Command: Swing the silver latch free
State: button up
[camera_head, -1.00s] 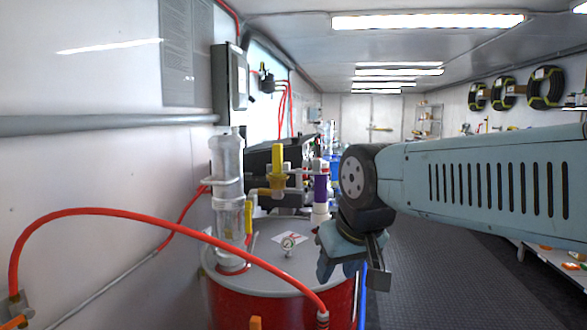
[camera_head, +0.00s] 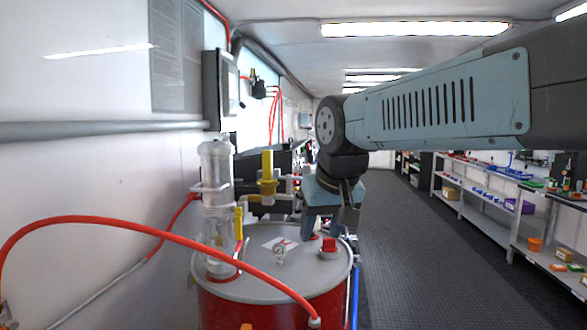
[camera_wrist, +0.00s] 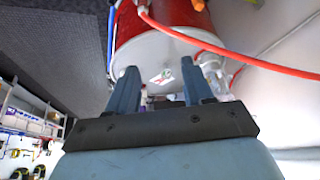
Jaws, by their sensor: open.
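I cannot make out a silver latch in either view; it is too small or hidden. A red drum (camera_head: 270,307) with a grey lid (camera_head: 235,283) stands in front of me. My gripper (camera_head: 324,230) is open and empty, pointing down over the far right part of the lid. In the wrist view my gripper (camera_wrist: 160,70) shows its two fingers apart, with the drum's grey lid (camera_wrist: 150,48) beyond them.
A clear cylinder (camera_head: 217,200) and a yellow-handled valve (camera_head: 267,170) rise at the drum's left and back. A red hose (camera_head: 150,228) arcs across the front to the lid. Shelves (camera_head: 500,205) line the right wall. The dark floor (camera_head: 420,270) right of the drum is clear.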

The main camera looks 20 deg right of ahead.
jog(key=w+d+r+m, duration=0.2)
jog(key=w+d+r, duration=0.1)
jog(key=w+r, duration=0.8)
jog(key=m+g+h, duration=0.2)
jog(key=m, duration=0.1)
send_near(307, 165)
jog(key=x, duration=1)
jog(key=shift+w+d+f, duration=0.1)
jog(key=shift+w+d, duration=0.05)
jog(key=shift+w, duration=0.3)
jog(key=shift+c, duration=0.3)
jog(key=shift+t, duration=0.3)
grip_shut()
